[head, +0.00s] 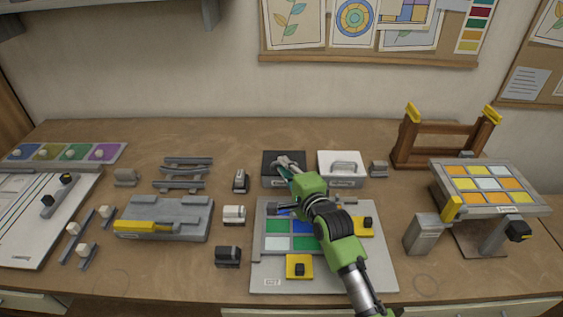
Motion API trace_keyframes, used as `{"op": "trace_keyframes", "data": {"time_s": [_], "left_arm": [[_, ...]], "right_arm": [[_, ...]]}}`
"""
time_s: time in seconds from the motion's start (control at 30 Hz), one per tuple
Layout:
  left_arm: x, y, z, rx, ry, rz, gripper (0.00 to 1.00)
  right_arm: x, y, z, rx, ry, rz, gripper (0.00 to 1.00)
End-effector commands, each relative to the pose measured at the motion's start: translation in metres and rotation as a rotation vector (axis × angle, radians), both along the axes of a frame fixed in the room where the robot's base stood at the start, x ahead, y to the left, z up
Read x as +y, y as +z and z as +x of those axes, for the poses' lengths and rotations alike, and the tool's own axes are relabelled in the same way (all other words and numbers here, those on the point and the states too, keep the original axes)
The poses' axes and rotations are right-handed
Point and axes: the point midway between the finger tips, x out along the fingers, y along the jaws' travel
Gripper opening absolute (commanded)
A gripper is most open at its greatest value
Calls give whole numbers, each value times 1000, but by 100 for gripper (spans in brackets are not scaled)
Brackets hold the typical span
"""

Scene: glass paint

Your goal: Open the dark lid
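A dark box with a dark lid (270,157) stands at the middle of the table, towards the back. The lid looks to be down on the box. My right gripper (284,164) is over the top of this lid, reaching in from the front right. Its fingers cover the middle of the lid, where a handle could be. I cannot tell whether the fingers are shut on anything or touch the lid. My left gripper is not in view.
A white box (341,170) with a grey handle stands just right of the dark one. A board with coloured panes (270,275) lies under my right arm. Small blocks stand to the left. A wooden frame (402,140) and a tilted tile stand (490,185) are at right.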

Motion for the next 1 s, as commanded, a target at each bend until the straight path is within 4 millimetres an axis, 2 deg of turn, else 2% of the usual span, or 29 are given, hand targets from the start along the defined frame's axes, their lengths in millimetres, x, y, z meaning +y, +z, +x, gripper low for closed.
{"op": "trace_keyframes", "data": {"time_s": [0.23, 0.63, 0.7, 1.0], "left_arm": [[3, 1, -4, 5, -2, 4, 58], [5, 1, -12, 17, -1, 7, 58], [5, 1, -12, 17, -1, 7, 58], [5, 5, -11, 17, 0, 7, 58]], "right_arm": [[9, -4, 20, 1, 1, -1, 14], [11, -5, 24, 0, 0, 0, 14], [11, -5, 24, 0, 0, 0, 0], [7, -3, 25, 8, -1, -1, 0]]}}
